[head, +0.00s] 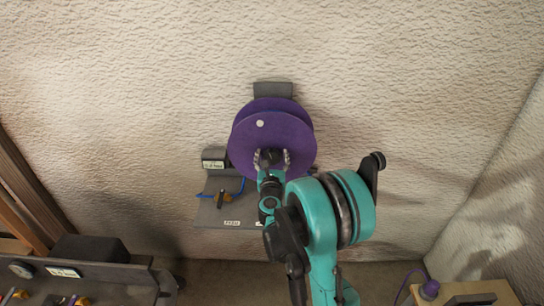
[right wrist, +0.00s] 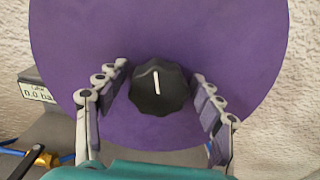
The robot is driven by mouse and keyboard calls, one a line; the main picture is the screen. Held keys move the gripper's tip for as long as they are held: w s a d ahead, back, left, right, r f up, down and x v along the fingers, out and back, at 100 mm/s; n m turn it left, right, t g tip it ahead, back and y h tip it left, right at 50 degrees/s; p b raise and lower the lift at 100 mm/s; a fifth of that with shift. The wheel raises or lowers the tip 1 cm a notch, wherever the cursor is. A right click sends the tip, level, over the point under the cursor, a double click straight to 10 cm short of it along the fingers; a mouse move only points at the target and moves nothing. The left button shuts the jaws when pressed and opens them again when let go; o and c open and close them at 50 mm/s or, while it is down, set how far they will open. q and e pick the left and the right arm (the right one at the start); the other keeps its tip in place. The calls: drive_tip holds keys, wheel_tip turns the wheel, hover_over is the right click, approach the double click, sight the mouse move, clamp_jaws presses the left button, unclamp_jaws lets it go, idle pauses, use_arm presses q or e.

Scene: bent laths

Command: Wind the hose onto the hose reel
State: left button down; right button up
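The hose reel (head: 250,140) is a purple disc reel on the wall, with a small white spot near its upper rim. In the right wrist view the reel's face (right wrist: 70,40) fills the upper middle. A black knob (right wrist: 158,95) with a white line sits on this face. My right gripper (head: 271,160) is in front of the reel. Its fingers (right wrist: 160,72) are apart on either side of the knob, with gaps between. A thin blue hose (head: 241,186) shows below the reel, beside a brass valve (head: 223,197). My left gripper is not in view.
A dark gauge box (head: 214,158) stands left of the reel; its label (right wrist: 37,91) appears to read 0.0 bar. A grey panel (head: 212,217) lies below. A cluttered dark bench (head: 110,285) is at lower left, a wooden stand (head: 490,288) at lower right.

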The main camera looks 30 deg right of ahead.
clamp_jaws()
drive_tip(key=shift+m+b, duration=0.45)
drive_tip(key=shift+m, duration=1.05)
drive_tip(key=shift+o, duration=1.8)
unclamp_jaws()
drive_tip(key=shift+d, duration=0.1)
drive_tip(key=v, duration=1.2)
drive_tip(key=shift+s, duration=0.1)
